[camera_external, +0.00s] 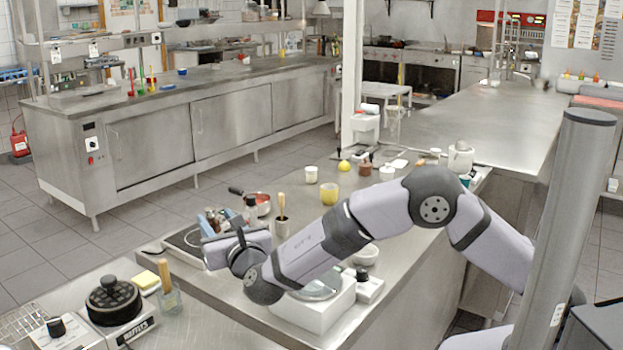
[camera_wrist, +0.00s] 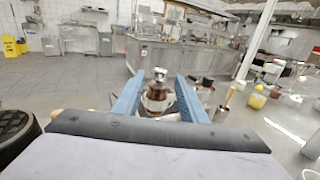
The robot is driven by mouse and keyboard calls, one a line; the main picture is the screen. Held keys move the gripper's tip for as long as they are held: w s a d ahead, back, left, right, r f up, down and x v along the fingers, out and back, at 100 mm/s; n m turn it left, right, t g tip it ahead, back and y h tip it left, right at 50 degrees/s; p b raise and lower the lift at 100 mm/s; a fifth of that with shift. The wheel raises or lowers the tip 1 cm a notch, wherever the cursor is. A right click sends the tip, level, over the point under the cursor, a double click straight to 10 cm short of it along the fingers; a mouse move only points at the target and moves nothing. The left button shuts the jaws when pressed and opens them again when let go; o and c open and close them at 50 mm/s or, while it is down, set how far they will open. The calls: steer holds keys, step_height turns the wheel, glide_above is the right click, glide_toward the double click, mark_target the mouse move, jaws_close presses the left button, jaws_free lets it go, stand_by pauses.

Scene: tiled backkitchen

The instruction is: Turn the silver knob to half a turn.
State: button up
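My gripper (camera_wrist: 159,76) has its two blue fingers wide apart in the wrist view, with nothing clearly held. Between the fingers shows a brown glass-like bottle (camera_wrist: 157,97) with a silver top (camera_wrist: 159,74); I cannot tell how far beyond the fingertips it is. In the external view my gripper (camera_external: 222,246) hangs over the left part of the middle counter, beside a dark tray (camera_external: 183,243) with small bottles. I cannot pick out a silver knob with certainty. A black knob (camera_external: 362,273) sits on a white box beside a round plate (camera_external: 322,288), partly behind my arm.
A red pan (camera_external: 260,202), a utensil cup (camera_external: 281,226) and a yellow cup (camera_external: 329,193) stand behind my arm.

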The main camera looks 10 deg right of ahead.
mark_target(212, 214)
steer(key=shift+p+x, duration=0.9)
steer(key=shift+x, duration=1.85)
jaws_close()
